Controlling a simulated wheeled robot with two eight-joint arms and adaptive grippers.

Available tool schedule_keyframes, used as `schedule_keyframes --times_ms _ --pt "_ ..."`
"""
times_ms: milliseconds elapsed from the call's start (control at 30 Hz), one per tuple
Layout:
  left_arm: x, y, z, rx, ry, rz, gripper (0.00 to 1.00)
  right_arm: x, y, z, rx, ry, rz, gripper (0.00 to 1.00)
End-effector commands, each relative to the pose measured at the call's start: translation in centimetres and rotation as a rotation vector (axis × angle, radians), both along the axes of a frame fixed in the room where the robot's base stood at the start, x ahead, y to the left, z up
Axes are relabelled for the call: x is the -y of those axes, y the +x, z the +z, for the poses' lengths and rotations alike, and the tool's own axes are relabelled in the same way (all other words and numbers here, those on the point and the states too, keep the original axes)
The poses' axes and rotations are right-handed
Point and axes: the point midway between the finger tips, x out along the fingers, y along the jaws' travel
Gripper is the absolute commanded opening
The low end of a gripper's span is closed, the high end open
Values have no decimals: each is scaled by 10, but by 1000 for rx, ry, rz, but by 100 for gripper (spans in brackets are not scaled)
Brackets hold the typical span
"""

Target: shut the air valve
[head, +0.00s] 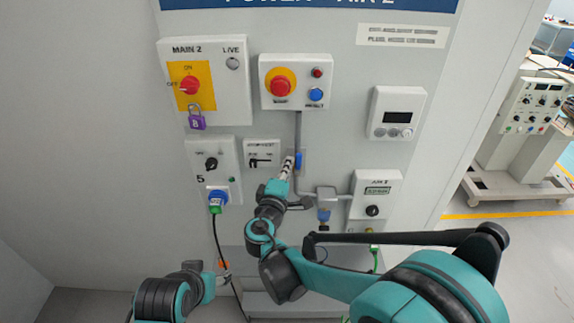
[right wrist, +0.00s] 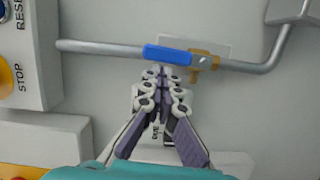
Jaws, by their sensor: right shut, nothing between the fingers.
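The air valve has a blue lever (head: 298,160), which lies along the grey pipe on the panel. In the right wrist view the blue lever (right wrist: 166,54) runs in line with the pipe (right wrist: 100,47), and its brass body (right wrist: 204,62) is at the lever's right end. My right gripper (head: 289,164) is shut and empty, just left of the lever in the head view. In the right wrist view its fingertips (right wrist: 164,74) are at the lever's lower edge; I cannot tell whether they touch.
The emergency-stop box (head: 295,82) is above the valve. A small switch plate (head: 262,153) is close left of it. A blue-bodied fitting (head: 323,214) and a dial box (head: 375,195) are lower right. A padlocked main switch box (head: 205,80) is at upper left.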

Motion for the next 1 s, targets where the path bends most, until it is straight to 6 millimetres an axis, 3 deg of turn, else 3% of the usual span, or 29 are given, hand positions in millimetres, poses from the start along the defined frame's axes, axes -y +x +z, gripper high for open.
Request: schedule_keyframes --times_ms 467,1000 --pt "0 0 10 0 0 0 54 11 0 5 0 175 -3 0" --pt "0 0 25 0 0 0 54 40 0 6 1 655 -5 0"
